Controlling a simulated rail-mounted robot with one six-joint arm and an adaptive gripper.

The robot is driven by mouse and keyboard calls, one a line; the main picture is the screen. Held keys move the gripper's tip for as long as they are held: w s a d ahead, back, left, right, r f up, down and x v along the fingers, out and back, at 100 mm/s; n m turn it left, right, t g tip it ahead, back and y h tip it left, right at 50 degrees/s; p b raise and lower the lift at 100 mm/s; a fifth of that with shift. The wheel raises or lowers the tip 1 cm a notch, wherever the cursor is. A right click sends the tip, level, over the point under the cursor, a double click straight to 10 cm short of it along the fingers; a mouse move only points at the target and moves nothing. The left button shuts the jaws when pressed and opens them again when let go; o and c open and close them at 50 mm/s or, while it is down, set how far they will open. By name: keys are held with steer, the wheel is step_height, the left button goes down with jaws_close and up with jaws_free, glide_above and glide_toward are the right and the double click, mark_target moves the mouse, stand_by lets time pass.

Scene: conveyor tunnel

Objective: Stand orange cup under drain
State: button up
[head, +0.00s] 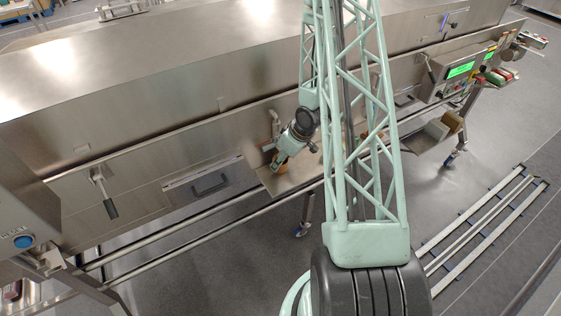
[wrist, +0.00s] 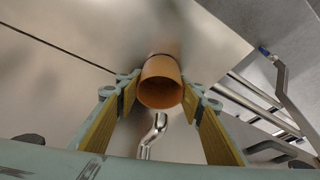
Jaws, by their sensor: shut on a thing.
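The orange cup (wrist: 160,84) is between the two fingers of my gripper (wrist: 157,92) in the wrist view, with its round open mouth showing. The fingers, with yellow inner pads, are closed on its sides. A bent silver pipe (wrist: 153,134), which looks like the drain, shows just below the cup in that picture; the cup appears apart from it. In the head view my gripper (head: 279,162) is low at the machine's front, by a shallow metal tray (head: 292,180). The cup is small and mostly hidden there, so I cannot tell whether it rests on the tray.
A long steel tunnel housing (head: 150,75) runs behind my arm. A panel with a black handle (head: 209,184) is left of the tray, and rails run along the front. A control box with a green screen (head: 460,70) and a cardboard box (head: 452,122) are at right.

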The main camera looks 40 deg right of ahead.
steer(key=shift+f, duration=0.2)
steer(key=o, duration=1.2)
steer(key=shift+c, duration=0.2)
steer(key=shift+r, duration=0.2)
steer(key=v, duration=1.2)
steer(key=shift+p, duration=0.45)
